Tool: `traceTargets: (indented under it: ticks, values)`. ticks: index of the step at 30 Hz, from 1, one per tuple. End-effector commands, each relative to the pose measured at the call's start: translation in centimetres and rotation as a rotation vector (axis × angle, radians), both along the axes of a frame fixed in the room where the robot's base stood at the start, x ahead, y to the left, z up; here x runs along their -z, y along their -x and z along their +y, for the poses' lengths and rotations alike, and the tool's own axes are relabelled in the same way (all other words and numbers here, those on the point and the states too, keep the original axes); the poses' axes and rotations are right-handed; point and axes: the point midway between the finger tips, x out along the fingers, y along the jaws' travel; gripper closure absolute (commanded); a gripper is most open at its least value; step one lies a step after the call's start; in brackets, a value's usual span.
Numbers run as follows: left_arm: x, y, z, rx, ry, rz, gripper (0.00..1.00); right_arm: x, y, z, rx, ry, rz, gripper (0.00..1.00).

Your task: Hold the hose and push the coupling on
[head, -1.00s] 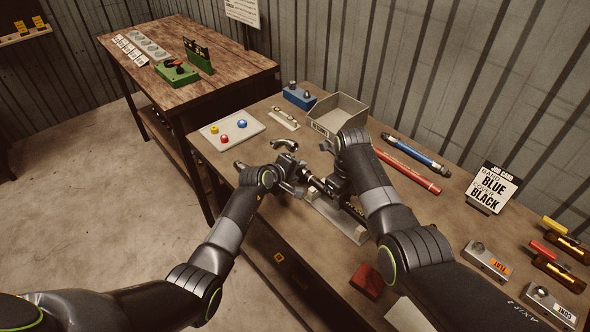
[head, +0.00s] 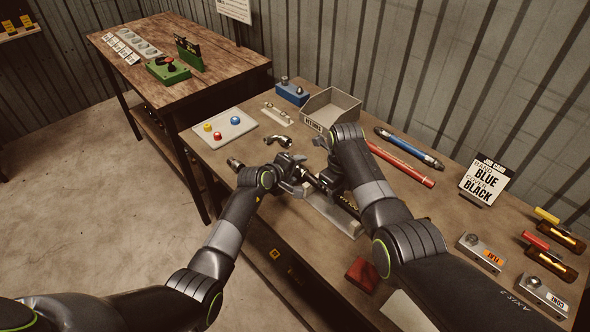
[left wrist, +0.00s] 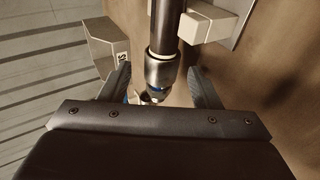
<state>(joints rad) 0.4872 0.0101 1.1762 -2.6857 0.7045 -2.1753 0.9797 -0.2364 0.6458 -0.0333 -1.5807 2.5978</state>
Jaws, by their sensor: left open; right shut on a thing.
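In the left wrist view a dark hose (left wrist: 165,25) comes down from the top. A dark metal collar (left wrist: 160,70) sits at its lower end, with the coupling (left wrist: 157,90), blue-ringed and metallic, just below and partly hidden by my gripper body. The fingers of my left gripper (left wrist: 159,74) stand open on both sides of the collar, with gaps showing. In the head view my left gripper (head: 296,177) is close to my right gripper (head: 326,181), above the grey stand (head: 332,214). My right gripper is shut, apparently on the hose; its fingertips are largely hidden.
A grey bin (head: 333,104), an elbow fitting (head: 278,141), a small dark fitting (head: 235,164) and a button panel (head: 218,130) lie around the grippers. Red (head: 402,164) and blue (head: 409,147) tubes lie behind. The job card (head: 488,182) reads band blue, cover black.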

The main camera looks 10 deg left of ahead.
Motion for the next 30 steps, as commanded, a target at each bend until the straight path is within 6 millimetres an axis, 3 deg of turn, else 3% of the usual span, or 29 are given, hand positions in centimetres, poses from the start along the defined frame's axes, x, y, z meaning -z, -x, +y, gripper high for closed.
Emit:
traceTargets:
  ticks: [11,30]
  values:
    - [-0.5,0.8,0.5,-0.001,-0.002,-0.001,0.43,0.0,0.0,0.0,0.0,-0.002,-0.001,1.0]
    - [-5.0,7.3,3.4,-0.001,-0.002,-0.002,0.43,0.0,0.0,0.0,0.0,-0.001,-0.001,1.0]
